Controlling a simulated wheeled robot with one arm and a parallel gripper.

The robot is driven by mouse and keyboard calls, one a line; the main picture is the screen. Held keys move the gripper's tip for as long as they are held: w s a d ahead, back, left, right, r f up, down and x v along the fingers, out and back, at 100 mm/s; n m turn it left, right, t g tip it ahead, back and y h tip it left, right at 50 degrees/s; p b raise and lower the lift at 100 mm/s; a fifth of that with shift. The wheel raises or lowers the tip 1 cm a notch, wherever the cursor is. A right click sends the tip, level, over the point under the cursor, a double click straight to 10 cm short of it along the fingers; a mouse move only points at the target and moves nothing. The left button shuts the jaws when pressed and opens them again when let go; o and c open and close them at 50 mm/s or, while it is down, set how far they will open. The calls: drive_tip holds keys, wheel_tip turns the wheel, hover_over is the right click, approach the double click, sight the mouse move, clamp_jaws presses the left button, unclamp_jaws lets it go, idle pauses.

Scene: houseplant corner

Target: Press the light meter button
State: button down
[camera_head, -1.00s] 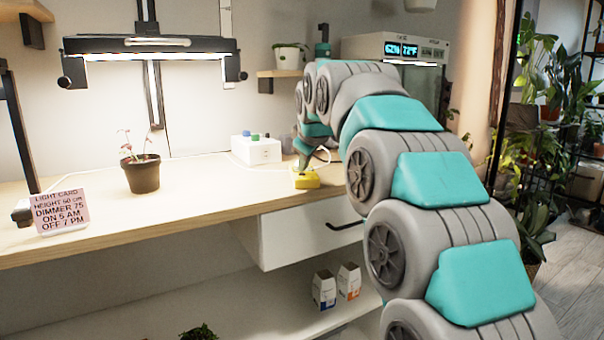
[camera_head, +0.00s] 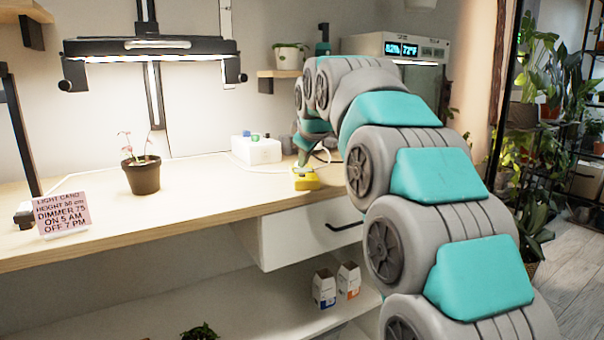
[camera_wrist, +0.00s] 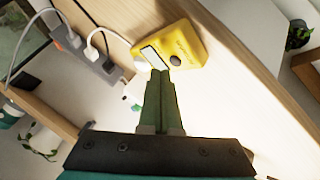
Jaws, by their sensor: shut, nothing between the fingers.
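The light meter (camera_head: 306,181) is a small yellow box on the wooden bench, near its front edge. In the wrist view the yellow meter (camera_wrist: 178,48) shows a pale display, a dark round button (camera_wrist: 176,61) and a whitish round part beside the display. My gripper (camera_wrist: 165,74) is shut and empty, its green fingers together. In the wrist view the fingertips overlap the meter's near edge, close to the display and button; I cannot tell whether they touch it. In the head view my gripper (camera_head: 303,160) is just above the meter, partly hidden by my arm.
A white control box (camera_head: 257,150) with coloured knobs stands behind the meter. A power strip (camera_wrist: 85,55) with plugs and cables lies beside it. A potted seedling (camera_head: 143,176) and a pink light card (camera_head: 62,215) stand to the left. Bare bench lies between.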

drive_tip(key=shift+r+p, duration=2.05)
drive_tip(key=shift+r, duration=0.85)
